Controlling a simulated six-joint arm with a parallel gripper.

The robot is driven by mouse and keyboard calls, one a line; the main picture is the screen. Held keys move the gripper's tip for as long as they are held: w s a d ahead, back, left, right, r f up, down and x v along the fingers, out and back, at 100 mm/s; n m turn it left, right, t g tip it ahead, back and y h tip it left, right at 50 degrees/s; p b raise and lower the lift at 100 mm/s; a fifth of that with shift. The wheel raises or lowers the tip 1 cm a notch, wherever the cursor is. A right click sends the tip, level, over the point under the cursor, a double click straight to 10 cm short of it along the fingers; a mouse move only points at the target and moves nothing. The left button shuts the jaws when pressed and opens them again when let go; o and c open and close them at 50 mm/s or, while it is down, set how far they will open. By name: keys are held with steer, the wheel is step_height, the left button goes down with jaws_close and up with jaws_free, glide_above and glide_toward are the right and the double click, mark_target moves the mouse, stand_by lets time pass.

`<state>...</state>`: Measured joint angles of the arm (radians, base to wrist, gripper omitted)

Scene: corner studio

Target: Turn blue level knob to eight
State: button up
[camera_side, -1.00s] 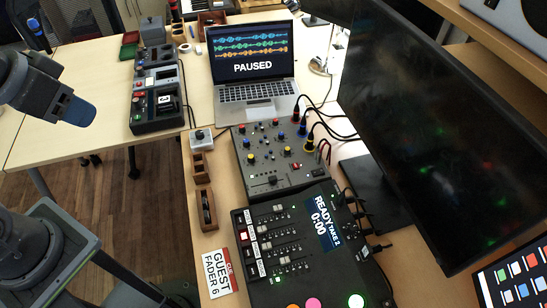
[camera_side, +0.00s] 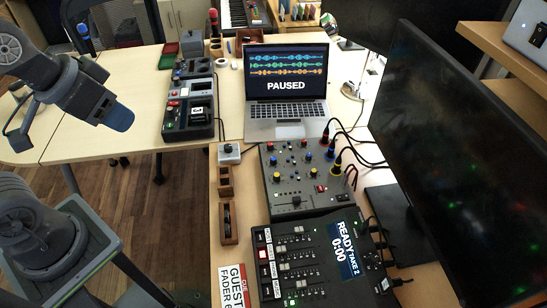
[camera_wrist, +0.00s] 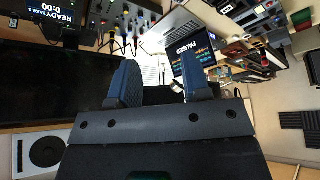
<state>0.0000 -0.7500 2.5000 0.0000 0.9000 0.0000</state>
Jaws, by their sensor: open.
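The dark mixer (camera_side: 275,192) stands on the desk right of centre in the side view, with red, blue and yellow knobs on its panel. Blue knobs (camera_side: 273,160) are among them; they are too small to read a label, pointer or number. In the wrist view, part of a knobbed panel shows at the top left, upside down. My gripper (camera_wrist: 159,80) has two blue fingers, apart with nothing between them. In the side view, my gripper (camera_side: 119,117) hangs at the left, well away from the mixer and above the left table's edge.
A paused laptop (camera_side: 285,110) is behind the mixer, and a recorder with faders (camera_side: 320,285) in front. A large dark monitor (camera_side: 460,170) stands at the right. Cables rise from the mixer's right side. Small wooden boxes (camera_side: 229,225) line its left. A dark control box (camera_side: 188,118) is further left.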

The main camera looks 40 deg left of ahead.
steer(key=shift+o, duration=0.2)
steer(key=n+g, duration=0.6)
steer(key=n, duration=1.2)
glide_above(273, 158)
step_height(273, 158, down, 18)
step_height(273, 158, down, 13)
steer(key=shift+c, duration=0.2)
jaws_close()
